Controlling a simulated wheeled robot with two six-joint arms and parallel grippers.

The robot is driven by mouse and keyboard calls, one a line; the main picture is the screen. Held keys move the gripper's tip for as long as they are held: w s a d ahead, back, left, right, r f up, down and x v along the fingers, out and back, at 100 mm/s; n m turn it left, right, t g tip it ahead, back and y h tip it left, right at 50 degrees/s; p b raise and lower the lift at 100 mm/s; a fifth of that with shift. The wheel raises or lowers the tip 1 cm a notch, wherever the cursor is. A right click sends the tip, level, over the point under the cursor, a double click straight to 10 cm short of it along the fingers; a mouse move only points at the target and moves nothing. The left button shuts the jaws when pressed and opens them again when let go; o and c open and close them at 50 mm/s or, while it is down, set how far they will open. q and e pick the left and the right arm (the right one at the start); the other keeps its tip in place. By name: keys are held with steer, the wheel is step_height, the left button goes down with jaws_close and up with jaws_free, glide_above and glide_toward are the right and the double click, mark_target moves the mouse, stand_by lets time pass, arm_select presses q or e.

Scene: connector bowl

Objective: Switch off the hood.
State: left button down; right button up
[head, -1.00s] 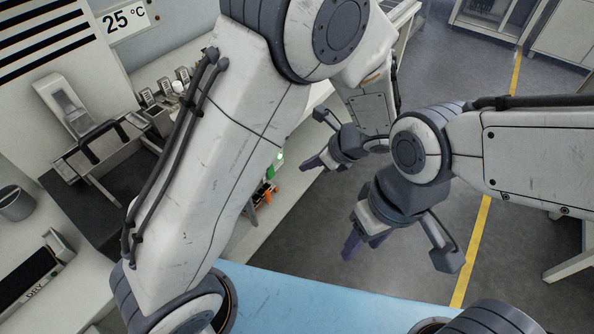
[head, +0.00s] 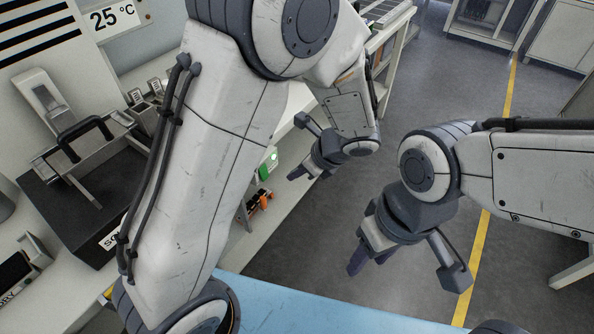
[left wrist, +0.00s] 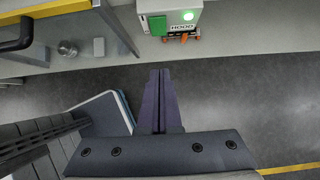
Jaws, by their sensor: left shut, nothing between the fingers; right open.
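The hood switch box is a small light-grey box with a "HOOD" label on the front of the bench. It shows at the top of the left wrist view (left wrist: 168,9), with a lit green lamp (left wrist: 188,16), a green part (left wrist: 157,26) and an orange lever (left wrist: 184,37) beneath. In the head view the green part (head: 264,172) and the orange lever (head: 265,199) show just right of my left arm. My left gripper (head: 297,173) is shut and empty, apart from the box; its fingers (left wrist: 159,75) point towards it. My right gripper (head: 364,259) is open and empty over the floor.
A bench edge (left wrist: 100,66) runs along the front of the equipment. A dark-based machine with a black handle (head: 84,133) stands on the bench at left. A blue surface (head: 300,303) lies at bottom. The grey floor between is clear.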

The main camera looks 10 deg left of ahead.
mark_target(264, 173)
arm_select(q)
steer(key=w+a+f+b, duration=0.1)
steer(key=w+a+f, duration=0.1)
steer(key=a+f, duration=0.4)
steer(key=shift+w+a, duration=0.25)
steer(key=shift+a, duration=0.2)
